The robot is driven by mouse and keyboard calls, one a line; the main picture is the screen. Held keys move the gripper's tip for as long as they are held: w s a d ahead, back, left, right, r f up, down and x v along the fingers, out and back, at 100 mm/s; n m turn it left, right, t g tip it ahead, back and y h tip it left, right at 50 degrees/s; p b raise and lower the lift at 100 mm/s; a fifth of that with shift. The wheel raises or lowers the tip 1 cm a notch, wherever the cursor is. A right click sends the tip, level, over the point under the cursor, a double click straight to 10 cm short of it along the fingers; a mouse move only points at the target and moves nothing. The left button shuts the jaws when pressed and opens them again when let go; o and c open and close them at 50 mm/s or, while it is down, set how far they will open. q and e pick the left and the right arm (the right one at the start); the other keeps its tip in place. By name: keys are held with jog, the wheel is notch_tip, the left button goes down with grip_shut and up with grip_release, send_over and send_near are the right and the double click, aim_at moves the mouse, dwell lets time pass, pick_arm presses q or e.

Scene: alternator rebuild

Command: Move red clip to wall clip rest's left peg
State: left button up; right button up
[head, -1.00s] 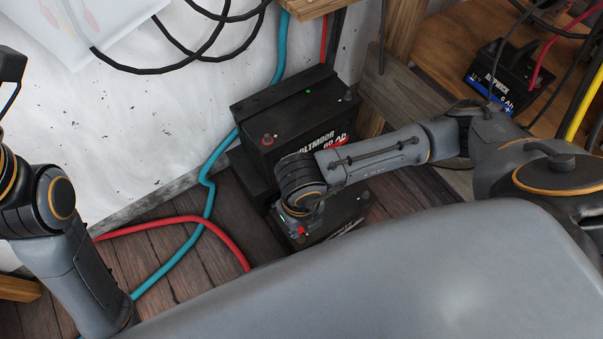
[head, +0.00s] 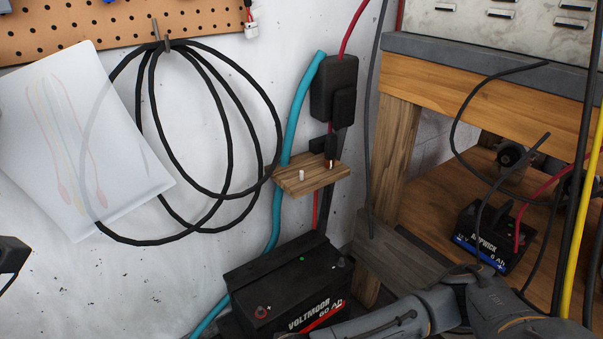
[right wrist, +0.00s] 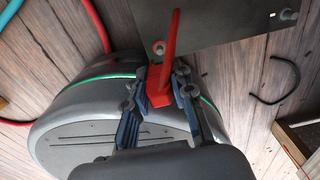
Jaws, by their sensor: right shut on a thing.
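The red clip (right wrist: 172,45) is in my right gripper (right wrist: 161,76), which is shut on it in the right wrist view. The clip's long tapered end points up, away from the jaws. The wall clip rest (head: 291,186) is a small wooden shelf on the wall. Its left peg (head: 302,175) is short, white and bare. A black clip (head: 331,145) is at its right peg. Only a dark piece of my left arm shows at the left edge; its gripper is not visible.
A black Voltmoor battery (head: 290,285) stands below the shelf. A teal hose (head: 297,115) runs behind the shelf's left side. Black cable loops (head: 215,85) hang left of it, and a black box (head: 334,88) is above. A wooden bench (head: 480,85) stands right.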

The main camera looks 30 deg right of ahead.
notch_tip(320, 180, up, 43)
jog(key=p, duration=3.3)
jog(key=m+b, duration=0.6)
jog(key=b, duration=0.3)
send_over(306, 173)
jog(key=s+a, duration=0.2)
notch_tip(306, 173, down, 5)
jog(key=shift+w+r, duration=0.1)
jog(key=shift+r, duration=0.1)
jog(key=shift+f, duration=0.45)
jog(key=shift+f, duration=0.2)
jog(key=shift+f+b, duration=0.5)
jog(key=shift+f, duration=0.5)
